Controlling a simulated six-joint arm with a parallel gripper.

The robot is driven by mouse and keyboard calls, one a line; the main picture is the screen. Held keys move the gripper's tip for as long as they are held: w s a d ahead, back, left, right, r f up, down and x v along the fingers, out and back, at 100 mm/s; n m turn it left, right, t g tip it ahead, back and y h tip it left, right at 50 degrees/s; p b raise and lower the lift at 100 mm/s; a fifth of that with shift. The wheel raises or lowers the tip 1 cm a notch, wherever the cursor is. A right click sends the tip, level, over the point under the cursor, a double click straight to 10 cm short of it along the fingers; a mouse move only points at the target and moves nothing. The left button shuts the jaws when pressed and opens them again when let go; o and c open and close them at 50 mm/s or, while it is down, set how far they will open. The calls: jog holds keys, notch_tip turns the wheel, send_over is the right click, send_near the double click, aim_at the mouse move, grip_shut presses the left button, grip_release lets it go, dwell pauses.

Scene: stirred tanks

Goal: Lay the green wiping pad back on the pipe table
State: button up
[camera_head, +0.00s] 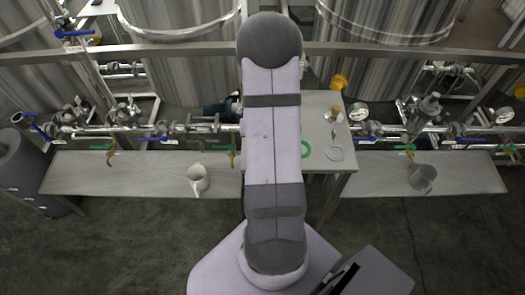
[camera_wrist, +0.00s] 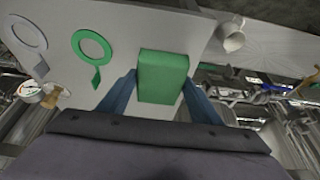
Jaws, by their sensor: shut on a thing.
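The green wiping pad (camera_wrist: 163,76) is a flat green block between the two blue fingers of my gripper (camera_wrist: 159,82) in the wrist view. My gripper is shut on it. The pipe table (camera_wrist: 120,22) is the light grey surface beyond the pad; whether the pad touches it or hangs above it I cannot tell. In the head view the pipe table (camera_head: 313,125) shows to the right of my arm, which hides my gripper and the pad.
A green ring (camera_wrist: 91,46) and a grey ring (camera_wrist: 28,34) lie on the table, left of the pad in the wrist view. Pipes and tanks line the back.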

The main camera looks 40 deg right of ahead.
jog(key=shift+f, duration=2.7)
jog(key=shift+f, duration=0.15)
jog(key=o, duration=1)
jog(key=shift+c, duration=0.2)
jog(key=shift+v, duration=0.8)
jog(key=p+v, duration=0.3)
jog(key=v, duration=0.7)
jog(key=shift+r, duration=0.35)
jog(key=shift+a, duration=0.1)
